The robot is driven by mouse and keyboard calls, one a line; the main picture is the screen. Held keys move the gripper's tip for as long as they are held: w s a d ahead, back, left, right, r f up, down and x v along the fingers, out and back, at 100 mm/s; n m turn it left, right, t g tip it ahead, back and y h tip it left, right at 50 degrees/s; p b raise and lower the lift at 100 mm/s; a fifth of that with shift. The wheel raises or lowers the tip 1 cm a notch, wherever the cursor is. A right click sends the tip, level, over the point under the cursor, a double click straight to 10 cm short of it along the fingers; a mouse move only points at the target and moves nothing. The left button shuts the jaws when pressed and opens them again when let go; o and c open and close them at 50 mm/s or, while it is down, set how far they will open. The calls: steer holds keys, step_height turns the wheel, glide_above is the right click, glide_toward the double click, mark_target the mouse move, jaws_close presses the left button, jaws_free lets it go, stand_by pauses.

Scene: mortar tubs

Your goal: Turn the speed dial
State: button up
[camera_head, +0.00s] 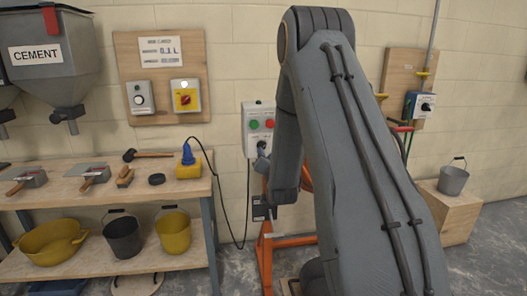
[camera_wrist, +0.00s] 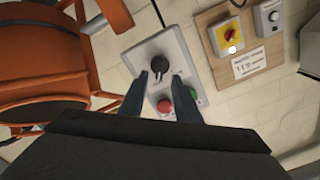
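A light grey control box (camera_head: 251,128) hangs on the wall with a green button and a red button (camera_head: 269,123). A black dial (camera_wrist: 161,65) sits on this box in the wrist view, beyond the red button (camera_wrist: 164,106). My gripper (camera_wrist: 160,84) is open, with its two dark fingers apart and the dial just ahead of the gap between their tips. I cannot tell whether a finger touches the box.
An orange mixer frame (camera_wrist: 50,60) stands close by at the left of the wrist view. A wooden board (camera_head: 160,75) left of the box carries another knob (camera_head: 139,99) and a red-yellow switch (camera_head: 185,99). A shelf (camera_head: 110,190) with tools and tubs stands at the left.

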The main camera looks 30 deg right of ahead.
steer(key=shift+p+x, duration=0.6)
steer(key=shift+x, duration=2.15)
jaws_close()
